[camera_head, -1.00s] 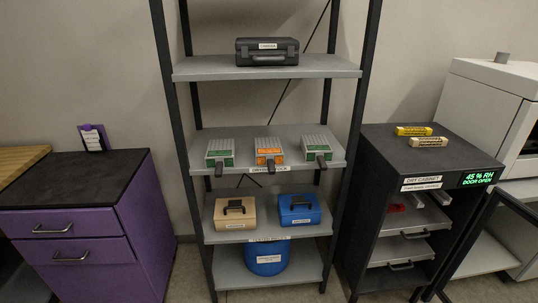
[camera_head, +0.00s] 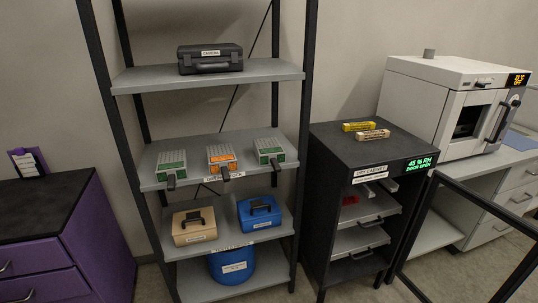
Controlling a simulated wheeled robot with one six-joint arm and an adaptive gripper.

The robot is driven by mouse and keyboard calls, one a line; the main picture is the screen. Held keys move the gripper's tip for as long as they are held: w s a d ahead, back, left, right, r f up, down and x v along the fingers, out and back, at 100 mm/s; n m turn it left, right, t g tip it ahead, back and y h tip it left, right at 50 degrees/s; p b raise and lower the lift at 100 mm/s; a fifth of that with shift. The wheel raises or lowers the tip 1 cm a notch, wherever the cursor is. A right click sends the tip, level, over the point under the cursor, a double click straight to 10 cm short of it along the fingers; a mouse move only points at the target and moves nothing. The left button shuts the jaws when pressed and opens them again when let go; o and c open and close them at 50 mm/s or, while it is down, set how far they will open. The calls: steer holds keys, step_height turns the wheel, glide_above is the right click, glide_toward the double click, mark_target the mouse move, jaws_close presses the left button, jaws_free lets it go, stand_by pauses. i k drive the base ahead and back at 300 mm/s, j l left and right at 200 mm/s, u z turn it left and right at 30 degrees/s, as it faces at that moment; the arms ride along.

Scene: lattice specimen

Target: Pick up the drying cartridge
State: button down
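No object carries a label I can read as drying cartridge. Three grey ribbed units with dark handles stand on the middle shelf: a left one with a green label (camera_head: 172,163), a middle one with an orange label (camera_head: 221,157) and a right one with a green label (camera_head: 269,151). A yellow bar (camera_head: 358,127) and a tan bar (camera_head: 373,135), both with small print, lie on top of the dark dry cabinet (camera_head: 341,149). I cannot tell which of these is the drying cartridge. My gripper is not in view.
The shelf rack (camera_head: 215,80) also holds a black case (camera_head: 210,59), a tan case (camera_head: 194,226), a blue case (camera_head: 259,213) and a blue drum (camera_head: 232,268). The cabinet's door (camera_head: 468,212) stands open to the right. An oven (camera_head: 440,105) stands behind. A purple drawer unit (camera_head: 85,245) is left.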

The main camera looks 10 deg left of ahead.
mark_target(222, 159)
steer(key=i+j+z, duration=0.1)
steer(key=i, duration=0.55)
steer(key=i+j+z, duration=0.1)
steer(key=i, duration=0.5)
